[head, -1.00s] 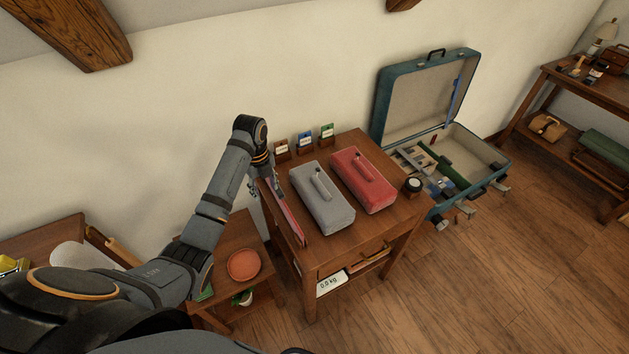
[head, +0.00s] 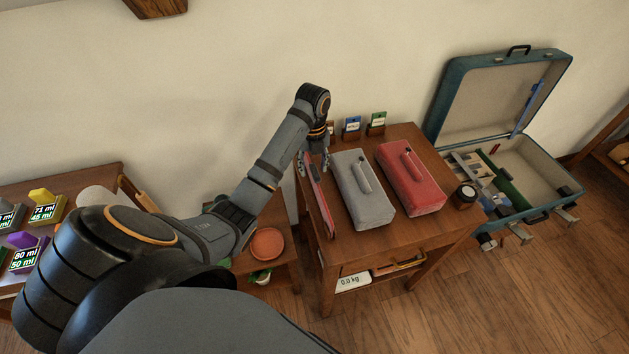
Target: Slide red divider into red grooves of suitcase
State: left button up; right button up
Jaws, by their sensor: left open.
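The red divider (head: 319,201) is a long, thin red strip at the left edge of the wooden table, beside the grey bag. My left gripper (head: 314,166) is open at the divider's far end; its fingers partly hide that end, and I cannot tell if they touch it. The open blue suitcase (head: 548,213) stands right of the table, its lid raised. Inside are a green divider (head: 512,190), small compartments and a small red piece (head: 495,149). The red grooves cannot be made out clearly. My right gripper is not in view.
A lower stand with an orange dish (head: 267,244) is at left. Floor is clear at front right.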

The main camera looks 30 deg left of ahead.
pick_arm(q)
jog(key=f, duration=0.4)
jog(key=shift+w+f, duration=0.2)
jog(key=shift+f, duration=0.1)
jog(key=shift+s+r, duration=0.1)
jog(key=shift+c, duration=0.9)
grip_shut()
